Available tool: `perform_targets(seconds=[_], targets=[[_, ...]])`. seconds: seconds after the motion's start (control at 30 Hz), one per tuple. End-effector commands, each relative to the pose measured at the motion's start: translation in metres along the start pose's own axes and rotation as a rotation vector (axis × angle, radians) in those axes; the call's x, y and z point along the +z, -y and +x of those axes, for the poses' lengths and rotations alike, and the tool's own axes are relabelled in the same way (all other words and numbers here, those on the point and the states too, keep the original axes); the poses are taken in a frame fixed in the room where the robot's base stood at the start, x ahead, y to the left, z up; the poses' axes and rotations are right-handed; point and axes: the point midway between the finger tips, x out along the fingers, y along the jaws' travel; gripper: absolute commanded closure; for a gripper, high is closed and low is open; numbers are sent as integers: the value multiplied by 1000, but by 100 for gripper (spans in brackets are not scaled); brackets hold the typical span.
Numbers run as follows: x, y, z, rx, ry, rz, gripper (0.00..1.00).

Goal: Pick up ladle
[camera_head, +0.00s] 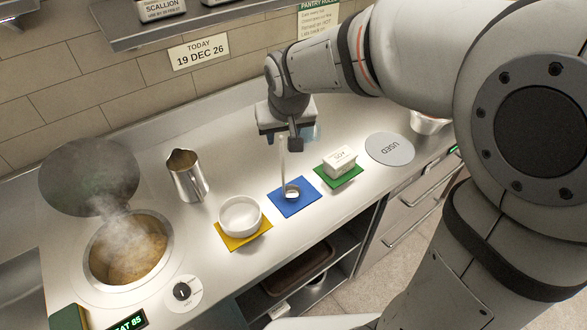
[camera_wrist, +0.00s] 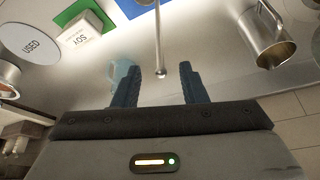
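The metal ladle (camera_head: 291,192) has its bowl on the blue mat (camera_head: 278,204), and its thin handle rises toward my gripper (camera_head: 296,140). In the wrist view the ladle's handle (camera_wrist: 158,40) comes down from the top edge and ends between the two dark blue fingers of my gripper (camera_wrist: 160,72). Clear gaps show on both sides of the handle, so my gripper is open and holds nothing. The ladle's bowl is out of the wrist view. My gripper's fingers are mostly hidden in the head view.
A white bowl (camera_head: 240,215) on yellow and a SOY box (camera_head: 340,160) on green flank the blue mat. A metal pitcher (camera_head: 187,176), steaming pot (camera_head: 128,250) and dark lid (camera_head: 90,176) stand left. A USED disc (camera_head: 390,149) lies right. A pale blue object (camera_wrist: 122,72) shows beside one finger.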

Motion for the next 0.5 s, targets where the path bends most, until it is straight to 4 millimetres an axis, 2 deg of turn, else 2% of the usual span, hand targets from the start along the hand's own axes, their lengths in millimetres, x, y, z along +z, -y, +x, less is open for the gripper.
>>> perform_targets(seconds=[0.5], targets=[[6,1,60,0,3,-1,62]])
